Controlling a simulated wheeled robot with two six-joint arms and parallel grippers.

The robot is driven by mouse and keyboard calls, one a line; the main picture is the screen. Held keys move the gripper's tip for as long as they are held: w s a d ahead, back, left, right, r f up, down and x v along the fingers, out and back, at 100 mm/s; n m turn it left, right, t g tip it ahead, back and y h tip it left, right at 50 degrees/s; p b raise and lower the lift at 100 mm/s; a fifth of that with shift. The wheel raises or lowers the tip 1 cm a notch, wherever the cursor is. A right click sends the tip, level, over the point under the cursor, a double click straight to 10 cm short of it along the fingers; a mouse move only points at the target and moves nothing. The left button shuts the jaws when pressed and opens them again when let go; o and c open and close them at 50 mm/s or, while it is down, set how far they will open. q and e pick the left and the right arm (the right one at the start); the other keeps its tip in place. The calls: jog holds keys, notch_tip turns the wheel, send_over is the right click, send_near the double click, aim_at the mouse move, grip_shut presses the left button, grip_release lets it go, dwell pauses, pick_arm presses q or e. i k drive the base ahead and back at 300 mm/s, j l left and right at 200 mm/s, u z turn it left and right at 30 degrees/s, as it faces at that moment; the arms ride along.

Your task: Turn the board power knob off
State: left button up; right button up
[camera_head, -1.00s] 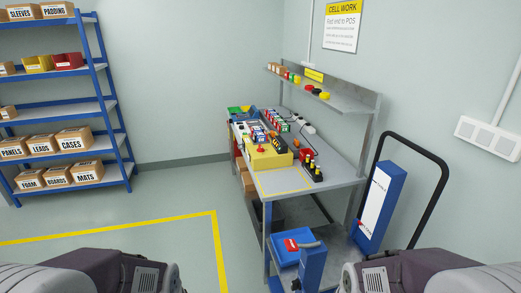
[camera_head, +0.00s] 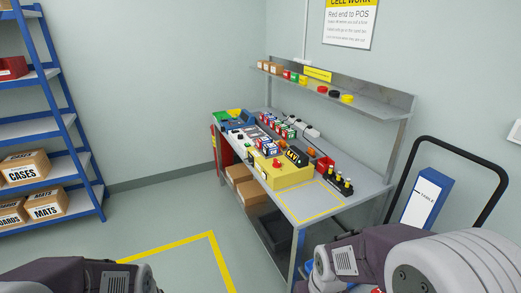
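A workbench (camera_head: 338,196) stands ahead with a yellow control box (camera_head: 287,178) on its top. A small red knob-like part (camera_head: 277,163) sits on the box's top, with a dark display (camera_head: 296,156) beside it. Further left on the bench is a grey panel with small dark and red parts (camera_head: 240,139). The parts are too small to tell which one is the board power knob or how it is set. Both of my arms show only as links at the bottom edge, short of the bench. Neither gripper is in view.
Cardboard boxes (camera_head: 250,191) and a dark bin sit under the bench. Blue shelving (camera_head: 66,112) is at the left. Floor between shelving and bench is clear, with a yellow line (camera_head: 180,246).

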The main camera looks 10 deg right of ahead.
aim_at(277, 164)
jog(key=i+j, duration=0.15)
jog(key=i, duration=0.3)
jog(key=i+j, duration=0.15)
jog(key=i, duration=0.35)
jog(key=i+j+z, duration=0.1)
jog(key=i, duration=0.35)
jog(key=i+j, duration=0.2)
jog(key=i, duration=0.25)
jog(key=i+l, duration=0.25)
jog(key=i+z, duration=0.05)
